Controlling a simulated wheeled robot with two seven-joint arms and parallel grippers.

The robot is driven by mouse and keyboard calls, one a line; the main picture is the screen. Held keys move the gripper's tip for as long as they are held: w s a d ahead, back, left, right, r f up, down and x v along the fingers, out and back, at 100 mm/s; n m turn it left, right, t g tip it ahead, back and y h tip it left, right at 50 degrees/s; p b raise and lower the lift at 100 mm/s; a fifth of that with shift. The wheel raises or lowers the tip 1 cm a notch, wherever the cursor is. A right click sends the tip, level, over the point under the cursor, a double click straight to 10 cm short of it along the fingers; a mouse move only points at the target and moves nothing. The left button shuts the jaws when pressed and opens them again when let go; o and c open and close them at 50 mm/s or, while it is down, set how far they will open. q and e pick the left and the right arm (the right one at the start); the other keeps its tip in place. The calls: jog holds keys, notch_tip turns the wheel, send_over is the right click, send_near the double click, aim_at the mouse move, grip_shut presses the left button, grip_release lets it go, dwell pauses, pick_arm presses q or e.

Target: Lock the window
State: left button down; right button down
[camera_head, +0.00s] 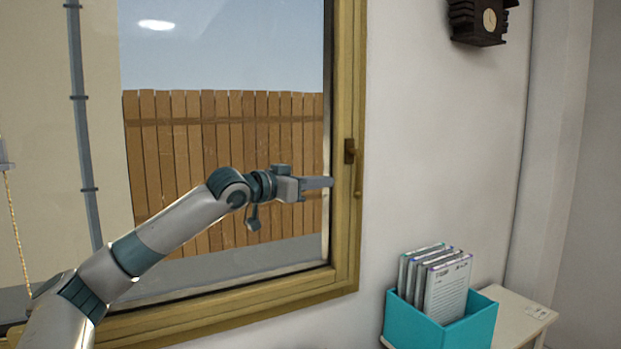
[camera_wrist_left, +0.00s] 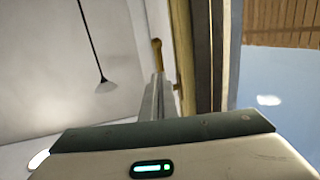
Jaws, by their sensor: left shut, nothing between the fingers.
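The window (camera_head: 347,240) has a yellow-brown wooden frame around a large pane and looks shut. Its handle (camera_head: 350,151) is a small brown piece on the right side of the frame; it also shows in the left wrist view (camera_wrist_left: 157,54), beyond my fingers. My left gripper (camera_head: 331,182) is shut and empty, in front of the pane's right edge, a little below and left of the handle. In the left wrist view the closed fingers (camera_wrist_left: 158,95) point toward the handle's side of the frame. I cannot tell whether they touch the frame. My right gripper is not in view.
A teal box (camera_head: 440,320) with several upright folders (camera_head: 445,285) stands on a small white table (camera_head: 520,315) at the lower right. A dark clock (camera_head: 482,20) hangs on the wall at the upper right. The wall (camera_head: 440,150) right of the window is clear.

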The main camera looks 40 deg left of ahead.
aim_at(356, 178)
pick_arm(q)
jog(key=p+x, duration=0.3)
jog(key=x, duration=0.5)
jog(key=shift+f, duration=0.1)
jog(key=shift+w+d+f+b, duration=0.25)
jog(key=shift+w+b, duration=0.1)
jog(key=shift+b, duration=0.2)
jog(key=shift+w+t+b, duration=0.1)
jog(key=shift+t+b, duration=0.2)
jog(key=shift+t, duration=0.1)
jog(key=shift+a+r, duration=0.1)
jog(key=shift+r, duration=0.25)
